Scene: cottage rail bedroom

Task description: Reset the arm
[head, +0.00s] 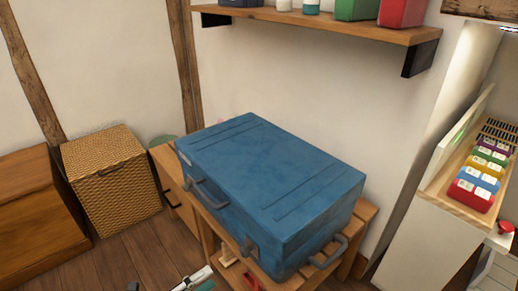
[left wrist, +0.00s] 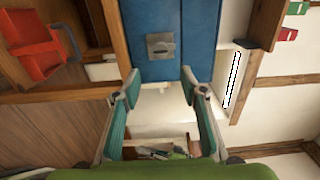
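My left gripper (head: 197,281) shows only in part at the bottom edge of the head view, low in front of the wooden stand. In the left wrist view its two green-lined fingers (left wrist: 160,84) are spread apart with nothing held between them. A blue case (head: 270,188) with metal handles lies shut on the stand. The case also shows beyond the fingertips in the left wrist view (left wrist: 161,22), with a metal latch on its face. The fingers look apart from it. My right gripper is in neither view.
A wooden stand (head: 361,212) bears the case. A wicker basket (head: 110,180) and a wooden chest (head: 35,225) are at left. A wall shelf (head: 330,23) hangs above. A white counter (head: 425,245) with coloured items is at right. A red bin (left wrist: 37,45) shows in the wrist view.

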